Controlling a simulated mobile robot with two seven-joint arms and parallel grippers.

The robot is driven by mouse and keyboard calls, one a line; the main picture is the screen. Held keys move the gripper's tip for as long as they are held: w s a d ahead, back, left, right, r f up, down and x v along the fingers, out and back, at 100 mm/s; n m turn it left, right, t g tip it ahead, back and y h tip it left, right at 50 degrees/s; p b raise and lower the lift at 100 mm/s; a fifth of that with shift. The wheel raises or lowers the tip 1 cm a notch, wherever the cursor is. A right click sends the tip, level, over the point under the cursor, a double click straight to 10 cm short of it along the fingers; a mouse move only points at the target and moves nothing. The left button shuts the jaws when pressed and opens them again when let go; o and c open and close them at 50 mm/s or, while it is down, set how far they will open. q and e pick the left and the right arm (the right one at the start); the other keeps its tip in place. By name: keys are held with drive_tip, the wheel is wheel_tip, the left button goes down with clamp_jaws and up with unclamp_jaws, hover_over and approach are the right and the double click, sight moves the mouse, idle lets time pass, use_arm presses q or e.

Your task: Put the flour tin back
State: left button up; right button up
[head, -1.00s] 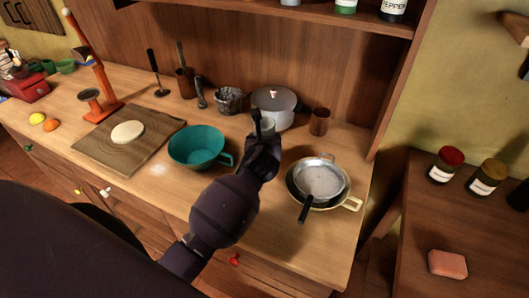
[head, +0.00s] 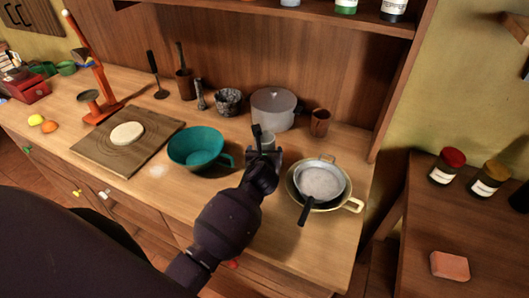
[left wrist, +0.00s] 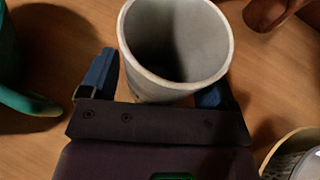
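A pale grey, open-topped tin (left wrist: 170,85), seemingly the flour tin, stands upright between the blue-padded fingers of my left gripper (left wrist: 158,92) in the left wrist view. Its inside looks plain grey. My right gripper is not in view.
A teal bowl (head: 197,147) stands left of the gripper, a sieve on a pan (head: 320,182) right. Dough lies on a board (head: 88,150). A shelf (head: 270,16) hangs above.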

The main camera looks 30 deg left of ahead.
use_arm(q)
drive_tip(key=shift+o, duration=0.6)
drive_tip(key=shift+s+r, duration=0.1)
drive_tip(key=shift+r, duration=0.1)
drive_tip(key=p+v, duration=0.1)
drive_tip(key=v, duration=1)
drive_tip(key=shift+s+d, duration=0.25)
drive_tip(key=shift+s, duration=0.1)
drive_tip(key=shift+r, duration=0.1)
